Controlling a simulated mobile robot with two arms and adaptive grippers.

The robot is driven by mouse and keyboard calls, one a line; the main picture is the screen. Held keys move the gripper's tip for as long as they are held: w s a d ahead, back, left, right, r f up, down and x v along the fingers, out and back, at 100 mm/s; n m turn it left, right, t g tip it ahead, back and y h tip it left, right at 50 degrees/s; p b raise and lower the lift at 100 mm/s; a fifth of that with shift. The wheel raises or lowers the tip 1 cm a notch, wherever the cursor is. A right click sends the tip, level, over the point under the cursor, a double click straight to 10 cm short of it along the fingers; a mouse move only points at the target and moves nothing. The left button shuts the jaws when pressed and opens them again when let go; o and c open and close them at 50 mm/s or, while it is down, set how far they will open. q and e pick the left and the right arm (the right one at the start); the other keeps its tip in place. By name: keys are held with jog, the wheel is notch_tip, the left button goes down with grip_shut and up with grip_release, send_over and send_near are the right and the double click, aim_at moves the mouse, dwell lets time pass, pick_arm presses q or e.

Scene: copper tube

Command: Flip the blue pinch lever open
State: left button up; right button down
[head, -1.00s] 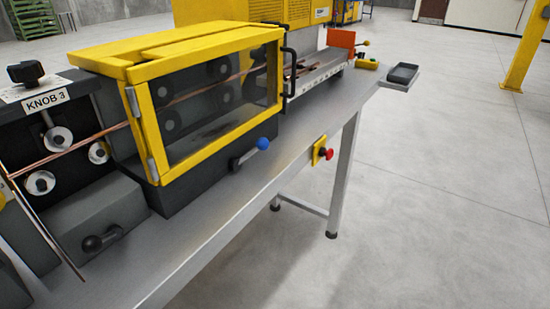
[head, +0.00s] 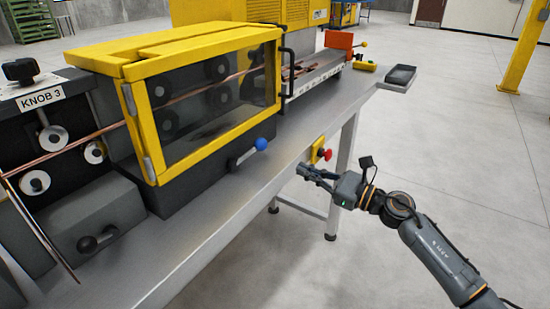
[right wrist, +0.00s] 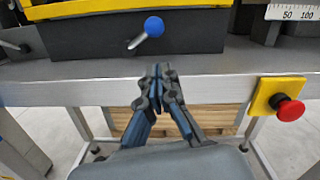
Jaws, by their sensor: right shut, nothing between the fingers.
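The blue pinch lever, a short metal rod with a blue ball knob (head: 261,144), sticks out from the dark base under the yellow-framed guard box (head: 150,100). In the right wrist view the blue knob (right wrist: 154,26) is up and right of its rod's lower end, ahead of and above my fingertips. My right gripper (head: 303,172) is shut and empty, in front of the bench edge and apart from the lever. Its closed fingertips show in the right wrist view (right wrist: 158,72). My left gripper is not in view.
A red stop button (head: 325,154) on a yellow plate sits on the bench front, close to my right gripper. The bench edge (right wrist: 90,92) lies between my fingers and the lever. A black-knobbed lever (head: 88,243) is at left.

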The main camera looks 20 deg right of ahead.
aim_at(273, 168)
jog(key=p+x, duration=0.3)
jog(key=x, duration=0.5)
jog(key=shift+w+a+r, duration=0.15)
jog(key=shift+w+a, duration=0.05)
jog(key=shift+w, duration=0.05)
jog(key=shift+w+a, duration=0.45)
jog(key=shift+w, duration=0.1)
jog(key=shift+r+n+b, duration=0.15)
jog(key=shift+n+b, duration=0.25)
jog(key=shift+b, duration=0.1)
